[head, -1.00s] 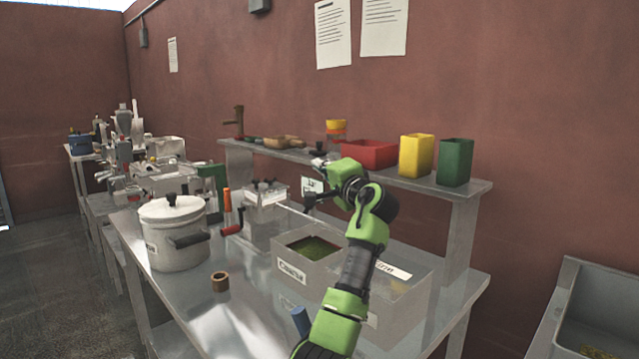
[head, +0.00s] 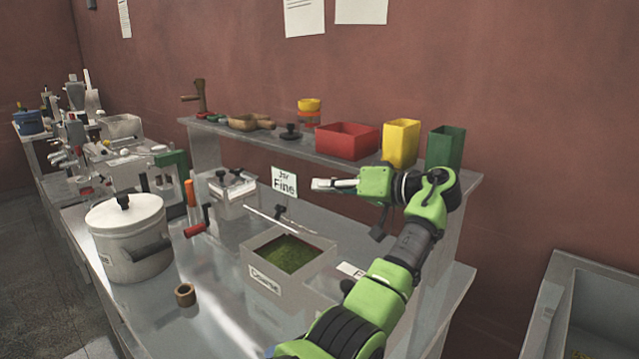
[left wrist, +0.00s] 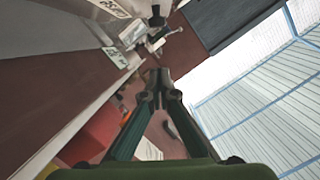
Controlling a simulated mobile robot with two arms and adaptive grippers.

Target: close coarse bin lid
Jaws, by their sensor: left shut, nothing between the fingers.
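The coarse bin (head: 265,279) is a grey box with a "Coarse" label on its front, standing on the metal table. Its top is open and green-brown powder (head: 285,254) shows inside. The lid (head: 290,222) seems to stand raised along the bin's back side; its thin edge and a dark knob show, and its exact tilt is hard to tell. My left gripper (head: 322,185) is shut and empty, above and behind the bin, in front of the upper shelf. It is apart from the lid. In the left wrist view its fingers (left wrist: 159,80) meet. My right gripper is out of view.
A "Fine" sign (head: 284,181) is just left of my gripper. A white lidded pot (head: 128,240), a brown ring (head: 185,294) and a red-handled crank (head: 196,229) are left of the bin. The shelf holds red (head: 347,140), yellow (head: 401,143) and green (head: 445,147) containers.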

